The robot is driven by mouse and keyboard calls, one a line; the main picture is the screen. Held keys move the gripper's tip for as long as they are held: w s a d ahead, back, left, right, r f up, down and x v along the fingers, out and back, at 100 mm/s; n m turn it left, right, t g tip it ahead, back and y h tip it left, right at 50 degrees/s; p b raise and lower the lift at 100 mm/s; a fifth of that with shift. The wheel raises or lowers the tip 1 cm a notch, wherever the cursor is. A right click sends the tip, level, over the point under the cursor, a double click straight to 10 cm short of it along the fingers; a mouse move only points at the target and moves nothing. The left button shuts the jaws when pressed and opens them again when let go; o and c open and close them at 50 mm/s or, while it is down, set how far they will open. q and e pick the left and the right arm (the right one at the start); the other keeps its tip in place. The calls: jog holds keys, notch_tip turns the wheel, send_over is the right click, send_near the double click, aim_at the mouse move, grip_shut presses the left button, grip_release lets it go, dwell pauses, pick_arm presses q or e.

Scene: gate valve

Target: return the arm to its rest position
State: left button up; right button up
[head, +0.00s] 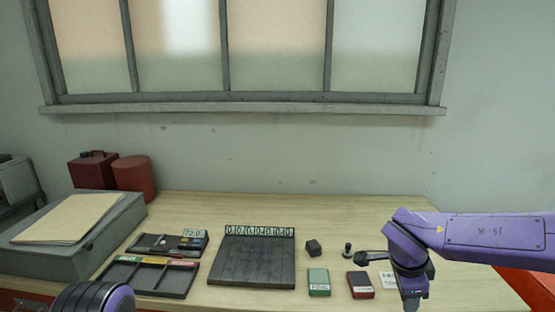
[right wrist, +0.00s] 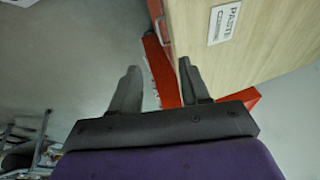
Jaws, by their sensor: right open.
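My right arm (head: 480,234) is purple and reaches in from the right over the right end of the table in the head view. Its dark wrist end hangs near the table's front right. In the right wrist view my right gripper (right wrist: 159,72) is open, with nothing between its two dark fingers. A wooden table edge, a white label (right wrist: 224,22) and a red surface (right wrist: 190,90) lie beyond the fingers. My left gripper is out of view; only a rounded dark and purple part of mine shows at the bottom left of the head view.
On the wooden table (head: 330,212) stand a dark board (head: 252,262), a divided tray (head: 150,278), a green box (head: 319,282), a red box (head: 360,285) and a dark block (head: 313,247). A grey case (head: 110,228) is at left. The table's back right is clear.

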jog(key=s+d+f+n+t+h+b, duration=0.2)
jog(key=f+t, duration=0.1)
jog(key=f, duration=0.8)
jog(key=s+d+f+n+t+h+b, duration=0.2)
jog(key=f, duration=0.8)
jog(key=s+f+n+g+y+b, duration=0.1)
jog(key=s+f+n, duration=0.3)
jog(key=s+f, duration=0.6)
jog(key=s+a+f+n+g+y+b, duration=0.1)
jog(key=s+f+n+g+y+b, duration=0.1)
jog(key=s+f, duration=0.7)
jog(key=s+n+b, duration=0.1)
jog(key=s+n, duration=0.1)
jog(key=s, duration=0.3)
jog(key=shift+a+f+n+g+y, duration=0.2)
jog(key=shift+f+n+g+y, duration=0.1)
jog(key=shift+f+y, duration=0.1)
